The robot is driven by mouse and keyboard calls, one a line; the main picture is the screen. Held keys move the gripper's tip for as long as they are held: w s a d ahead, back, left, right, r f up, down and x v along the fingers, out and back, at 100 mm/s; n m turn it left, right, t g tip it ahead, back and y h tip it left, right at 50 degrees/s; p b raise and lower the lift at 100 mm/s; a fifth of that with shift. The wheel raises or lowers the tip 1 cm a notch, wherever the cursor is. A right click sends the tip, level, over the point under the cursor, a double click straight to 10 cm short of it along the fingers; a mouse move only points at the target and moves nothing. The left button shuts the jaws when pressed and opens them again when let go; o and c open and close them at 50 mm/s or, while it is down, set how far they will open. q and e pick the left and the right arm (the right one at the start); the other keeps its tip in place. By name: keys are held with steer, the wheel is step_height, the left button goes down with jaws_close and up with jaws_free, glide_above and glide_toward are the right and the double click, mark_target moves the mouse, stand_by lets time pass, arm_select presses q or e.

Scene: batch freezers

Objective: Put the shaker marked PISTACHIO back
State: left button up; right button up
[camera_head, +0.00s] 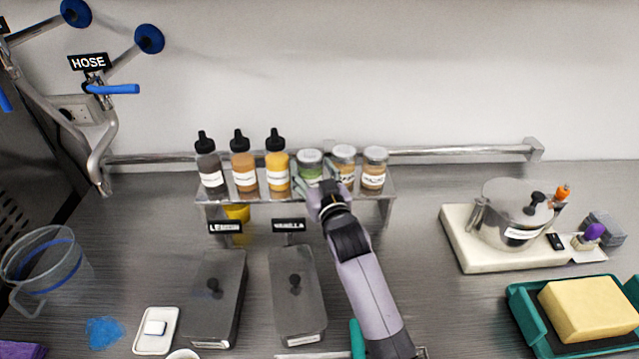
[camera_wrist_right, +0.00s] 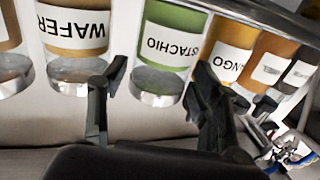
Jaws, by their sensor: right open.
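The PISTACHIO shaker (camera_head: 309,167), with green contents and a grey lid, stands upright on the raised metal shelf (camera_head: 347,196), in line with the other shakers. In the right wrist view the PISTACHIO shaker (camera_wrist_right: 168,45) appears upside down, its label partly readable. My right gripper (camera_head: 317,183) is at the shelf in front of it. In the wrist view the open fingers of the right gripper (camera_wrist_right: 153,92) are on either side of the shaker's base; I cannot tell whether either touches it. My left gripper is not in view.
Three squeeze bottles (camera_head: 243,168) stand left of the shaker, one close by. The WAFER shaker (camera_wrist_right: 78,28) and another shaker (camera_head: 374,168) stand right in the head view. Lidded metal pans (camera_head: 297,300) lie below. A pot (camera_head: 513,212) is on the right.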

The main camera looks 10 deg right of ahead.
steer(key=s+b, duration=0.2)
steer(key=s, duration=0.9)
steer(key=shift+s+d, duration=0.35)
steer(key=shift+d, duration=0.05)
